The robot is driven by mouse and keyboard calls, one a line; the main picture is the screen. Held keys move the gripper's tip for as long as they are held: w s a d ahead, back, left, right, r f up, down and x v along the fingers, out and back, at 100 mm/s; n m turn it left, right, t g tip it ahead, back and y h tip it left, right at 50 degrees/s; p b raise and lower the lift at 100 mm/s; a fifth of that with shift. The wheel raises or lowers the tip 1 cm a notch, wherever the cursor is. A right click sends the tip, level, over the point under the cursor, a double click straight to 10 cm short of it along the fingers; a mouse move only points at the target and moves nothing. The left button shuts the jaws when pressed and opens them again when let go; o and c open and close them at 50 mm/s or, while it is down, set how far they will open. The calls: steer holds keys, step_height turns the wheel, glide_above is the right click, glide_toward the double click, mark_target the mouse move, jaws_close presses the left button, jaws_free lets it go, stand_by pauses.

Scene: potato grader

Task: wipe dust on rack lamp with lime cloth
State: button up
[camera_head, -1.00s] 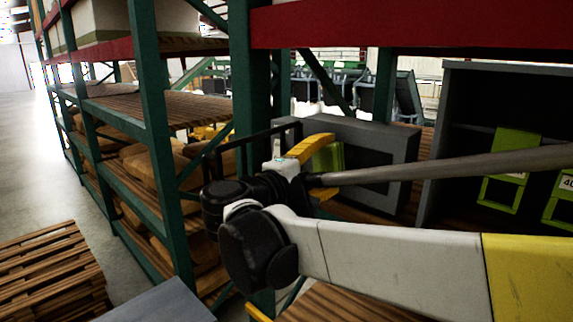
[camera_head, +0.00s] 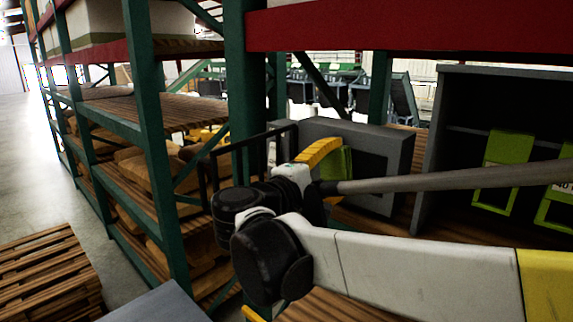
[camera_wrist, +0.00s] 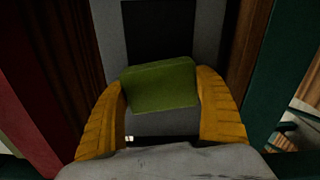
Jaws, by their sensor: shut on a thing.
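The lime cloth (camera_wrist: 162,84) is a small green folded block in the wrist view, between the two yellow fingers of my gripper (camera_wrist: 165,92). In the head view the cloth (camera_head: 338,164) shows partly behind the yellow finger of my gripper (camera_head: 325,157). My gripper is shut on the cloth. A grey box-like unit with a dark front panel (camera_head: 397,150) stands on the rack shelf behind the cloth; I cannot tell whether it is the rack lamp. Its grey frame and dark panel (camera_wrist: 158,28) lie beyond the cloth in the wrist view. No dust can be made out.
A green rack upright (camera_head: 240,80) and a red beam (camera_head: 420,28) frame the shelf space. A dark open cabinet (camera_head: 432,150) with lime holders (camera_head: 500,165) stands at the right. Wooden pallets (camera_head: 45,275) lie at lower left. The aisle floor (camera_head: 20,150) is clear.

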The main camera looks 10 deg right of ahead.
steer(key=shift+s+d, duration=0.6)
steer(key=shift+s, duration=0.2)
steer(key=shift+w, duration=0.1)
steer(key=shift+w+a+b, duration=0.2)
steer(key=shift+w+a, duration=0.4)
steer(key=shift+w, duration=0.25)
steer(key=shift+w+a+b, duration=0.2)
steer(key=shift+w+a, duration=0.35)
steer(key=shift+w, duration=0.3)
steer(key=shift+a, duration=0.1)
steer(key=shift+v, duration=2.8)
steer(key=v, duration=0.3)
